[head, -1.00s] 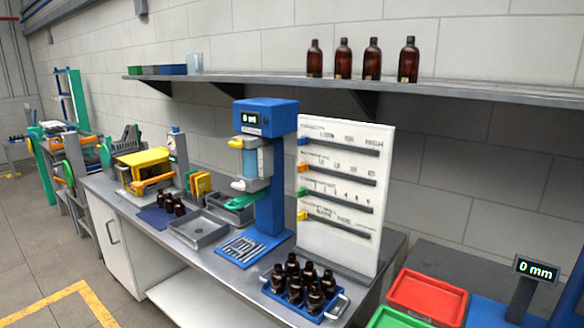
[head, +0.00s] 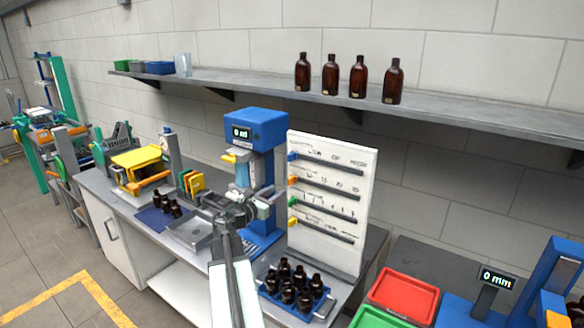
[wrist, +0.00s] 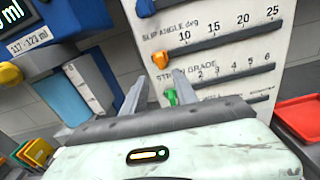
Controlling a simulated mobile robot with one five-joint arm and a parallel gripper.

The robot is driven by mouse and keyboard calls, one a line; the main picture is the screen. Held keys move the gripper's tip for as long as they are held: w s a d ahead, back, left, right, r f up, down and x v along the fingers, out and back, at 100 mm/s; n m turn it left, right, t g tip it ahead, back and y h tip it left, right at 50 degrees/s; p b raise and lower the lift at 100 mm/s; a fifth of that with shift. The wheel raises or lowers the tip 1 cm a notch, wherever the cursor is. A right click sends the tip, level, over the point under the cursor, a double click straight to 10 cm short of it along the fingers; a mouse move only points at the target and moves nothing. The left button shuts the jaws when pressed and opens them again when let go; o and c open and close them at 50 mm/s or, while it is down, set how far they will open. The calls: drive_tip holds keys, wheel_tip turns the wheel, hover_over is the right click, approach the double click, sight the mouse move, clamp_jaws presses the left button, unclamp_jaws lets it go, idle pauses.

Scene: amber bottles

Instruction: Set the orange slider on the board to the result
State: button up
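The white board (head: 320,262) stands upright on the bench, with several slider tracks. The orange slider (head: 293,180) is at the left end of the second track, labelled with an angle scale of 10 to 25 in the wrist view (wrist: 177,56). Below it the green slider (wrist: 170,97) shows between my fingers, at the left end of the grade track. The blue slider (wrist: 145,8) is above the orange one. My gripper (wrist: 158,80) is open and empty, its fingers pointing at the board's left edge. I cannot tell its distance from the board.
A blue crate of amber bottles (head: 292,302) sits in front. A red tray (head: 403,296) is at the right. The shelf (head: 440,105) above holds more bottles.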

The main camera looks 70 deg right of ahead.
sight(289, 183)
drive_tip(key=shift+n, duration=0.3)
drive_tip(key=x, duration=0.6)
drive_tip(key=r+x, duration=0.1)
drive_tip(key=x, duration=0.2)
drive_tip(key=shift+s+a+r, duration=0.1)
drive_tip(key=shift+s, duration=0.2)
drive_tip(key=shift+a, duration=0.1)
drive_tip(key=shift+c, duration=0.3)
clamp_jaws()
